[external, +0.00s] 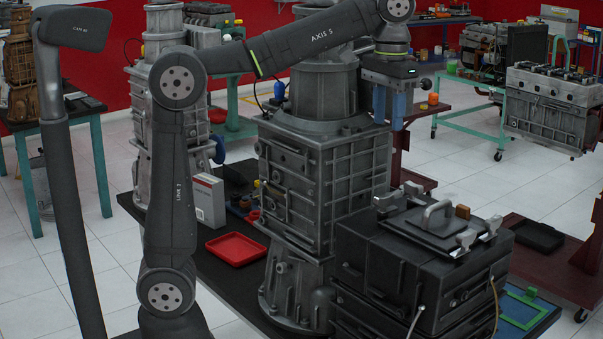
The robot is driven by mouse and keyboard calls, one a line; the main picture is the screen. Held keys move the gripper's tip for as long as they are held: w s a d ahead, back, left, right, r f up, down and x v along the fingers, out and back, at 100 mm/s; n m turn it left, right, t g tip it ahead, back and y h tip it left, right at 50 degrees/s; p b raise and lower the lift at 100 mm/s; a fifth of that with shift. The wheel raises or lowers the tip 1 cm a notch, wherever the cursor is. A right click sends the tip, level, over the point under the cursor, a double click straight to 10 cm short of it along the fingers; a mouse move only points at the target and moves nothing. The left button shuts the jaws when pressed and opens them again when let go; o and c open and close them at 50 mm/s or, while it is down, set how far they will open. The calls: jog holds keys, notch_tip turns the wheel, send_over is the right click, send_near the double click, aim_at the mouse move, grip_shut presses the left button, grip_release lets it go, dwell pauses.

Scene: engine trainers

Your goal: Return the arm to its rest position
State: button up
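My gripper (389,112) hangs pointing down at the upper right of centre in the external view. Its two blue fingers stand apart with a gap between them, and I see nothing held there. It is beside the upper part of the large grey engine housing (325,185), and above the dark engine block (420,265). The arm reaches across from the left, with its upper link passing in front of the housing's top. My base is partly cut off at the bottom edge.
The dark block carries a lid with a metal handle (437,216). A red tray (237,249) and a grey-white box (207,200) lie on the black table (225,280). Another engine (553,105) stands on a green-framed stand at right. Open floor (462,165) lies behind.

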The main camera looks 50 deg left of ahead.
notch_tip(320, 180, down, 16)
jog(key=shift+r, duration=0.2)
jog(key=shift+f+m, duration=0.3)
jog(key=shift+r+m, duration=0.1)
jog(key=shift+m, duration=1)
notch_tip(320, 180, up, 17)
jog(key=m, duration=0.5)
send_near(384, 195)
jog(key=shift+w+d+f, duration=0.2)
jog(key=shift+w+d, duration=0.05)
jog(key=shift+w, duration=0.15)
jog(key=shift+f, duration=0.65)
